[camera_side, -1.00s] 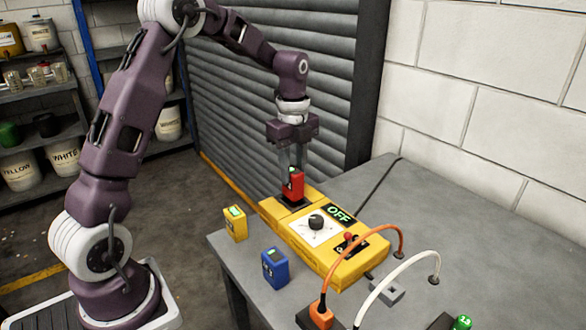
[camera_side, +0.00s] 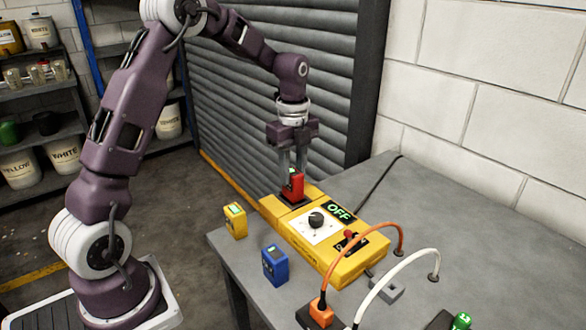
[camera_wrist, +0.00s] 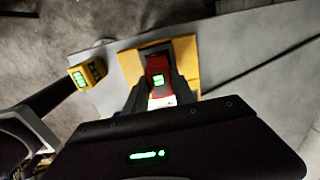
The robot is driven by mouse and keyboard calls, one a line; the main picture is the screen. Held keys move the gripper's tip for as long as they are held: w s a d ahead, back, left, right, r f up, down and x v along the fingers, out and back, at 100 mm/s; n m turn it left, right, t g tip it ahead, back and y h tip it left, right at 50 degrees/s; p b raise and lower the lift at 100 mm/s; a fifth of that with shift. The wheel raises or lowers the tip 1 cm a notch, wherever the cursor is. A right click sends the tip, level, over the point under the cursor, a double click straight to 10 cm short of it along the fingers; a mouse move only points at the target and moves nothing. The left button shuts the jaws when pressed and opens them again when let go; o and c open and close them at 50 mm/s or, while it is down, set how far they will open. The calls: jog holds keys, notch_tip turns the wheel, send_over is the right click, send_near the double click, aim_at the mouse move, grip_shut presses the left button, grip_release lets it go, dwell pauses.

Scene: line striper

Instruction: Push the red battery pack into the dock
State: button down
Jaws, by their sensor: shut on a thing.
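The red battery pack (camera_side: 292,186) stands upright at the far end of the yellow machine (camera_side: 330,262), over the dark dock (camera_side: 287,204). I cannot tell how deep in the dock it sits. My gripper (camera_side: 293,168) points straight down from above and is shut on the upper part of the pack. In the wrist view the red pack (camera_wrist: 158,68) with its green display lies between the two fingers, my gripper (camera_wrist: 160,90), with yellow housing (camera_wrist: 128,62) around it. The dock's opening is mostly hidden by the pack.
A yellow battery pack (camera_side: 235,220) and a blue battery pack (camera_side: 275,265) stand on the grey table (camera_side: 470,240) left of the machine. The machine has a dial, a red-tipped lever and a sign reading OFF (camera_side: 339,212). Orange and white cables arch at the right.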

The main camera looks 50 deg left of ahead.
jog(key=shift+f, duration=1.5)
dwell(0.4)
jog(key=c, duration=1)
grip_release()
jog(key=shift+o, duration=0.2)
jog(key=o, duration=0.3)
jog(key=shift+r, duration=3.5)
